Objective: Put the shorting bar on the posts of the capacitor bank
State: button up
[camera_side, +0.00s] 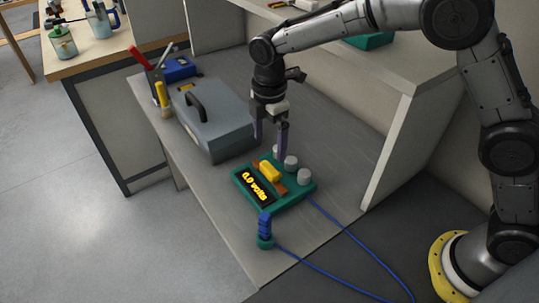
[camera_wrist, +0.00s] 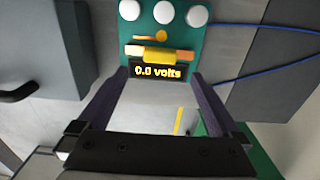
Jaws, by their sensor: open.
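The capacitor bank is a green board (camera_side: 241,180) with a lit display reading 0.0 volts and three pale round capacitors (camera_side: 290,163) along one side. It also shows at the top of the wrist view (camera_wrist: 194,36). The shorting bar, copper-coloured with a yellow grip (camera_side: 269,172), lies across the board beside the display; its grip also shows in the wrist view (camera_wrist: 160,56). I cannot tell whether its ends are seated on posts. A small orange part (camera_wrist: 161,35) is between bar and capacitors. My gripper (camera_side: 270,147) is open and empty above the board, apart from the bar.
A grey toolbox (camera_side: 216,124) with a dark handle stands close behind my gripper. A shelf side panel (camera_side: 396,140) rises at right.

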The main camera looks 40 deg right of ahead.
jog(key=shift+r, duration=1.85)
jog(key=s+d+r+m+t+y, duration=0.2)
jog(key=s+d+r+m+y, duration=0.3)
jog(key=s+r, duration=0.55)
jog(key=s+d+r+m+t, duration=0.25)
jog(key=s+r+m, duration=0.35)
jog(key=s+r, duration=0.45)
jog(key=s+d+f+m+h, duration=0.2)
jog(key=s+d+f+m, duration=0.1)
jog(key=s+d+f, duration=0.1)
jog(key=s+d+f+m+t+h, duration=0.1)
jog(key=s+d+f+m+h, duration=0.2)
jog(key=d+f, duration=0.3)
notch_tip(320, 180, down, 3)
jog(key=shift+s+d+r+m, duration=0.2)
jog(key=shift+s+m, duration=0.3)
jog(key=shift+s, duration=0.3)
